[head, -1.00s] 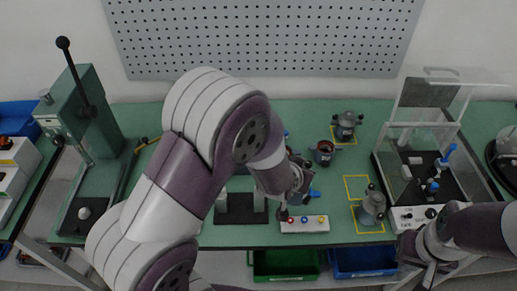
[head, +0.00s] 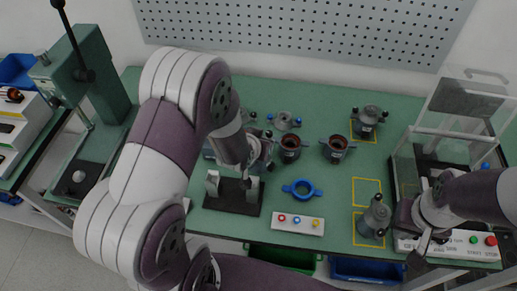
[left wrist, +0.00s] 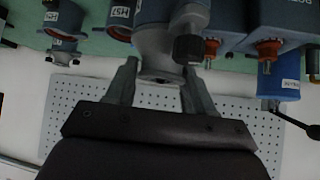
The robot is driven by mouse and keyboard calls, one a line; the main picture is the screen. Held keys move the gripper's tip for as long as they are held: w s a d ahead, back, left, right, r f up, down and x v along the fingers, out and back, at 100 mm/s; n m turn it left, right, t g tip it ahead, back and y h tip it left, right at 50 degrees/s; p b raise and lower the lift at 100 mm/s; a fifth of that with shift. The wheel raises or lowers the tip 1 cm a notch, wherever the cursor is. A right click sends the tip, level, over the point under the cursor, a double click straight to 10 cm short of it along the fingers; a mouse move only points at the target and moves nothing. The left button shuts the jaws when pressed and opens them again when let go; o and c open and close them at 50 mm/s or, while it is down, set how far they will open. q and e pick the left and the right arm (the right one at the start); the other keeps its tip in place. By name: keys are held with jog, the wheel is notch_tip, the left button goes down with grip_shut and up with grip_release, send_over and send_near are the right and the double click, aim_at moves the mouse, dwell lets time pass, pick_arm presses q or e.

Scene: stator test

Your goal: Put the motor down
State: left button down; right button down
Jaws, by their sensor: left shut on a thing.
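My left gripper shows in the left wrist view (left wrist: 160,76), its fingers on either side of a grey motor (left wrist: 160,38) with a black knob, shut on it. In the head view my left arm's wrist hangs over the black fixture with grey posts (head: 222,200) and hides most of the held motor. I cannot tell whether the motor touches anything below. One grey motor (head: 374,218) stands in the front yellow square, another (head: 367,121) in the back one. My right gripper (head: 424,244) is at the right, by the test box; its opening is unclear.
Two dark pots with reddish insides (head: 290,147) (head: 336,148) stand at mid-table. A green press (head: 85,90) is at the left, a clear-covered test box (head: 463,115) at the right.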

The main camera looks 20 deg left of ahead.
pick_arm(q)
jog(key=shift+a, duration=0.3)
notch_tip(320, 180, down, 4)
jog(key=shift+s+a+r, duration=0.1)
jog(key=shift+s+r, duration=0.05)
jog(key=shift+r, duration=0.1)
jog(key=shift+w+f, duration=0.25)
jog(key=shift+f, duration=0.1)
jog(key=shift+s, duration=0.15)
jog(key=shift+f, duration=0.1)
jog(key=shift+c, duration=2)
grip_release()
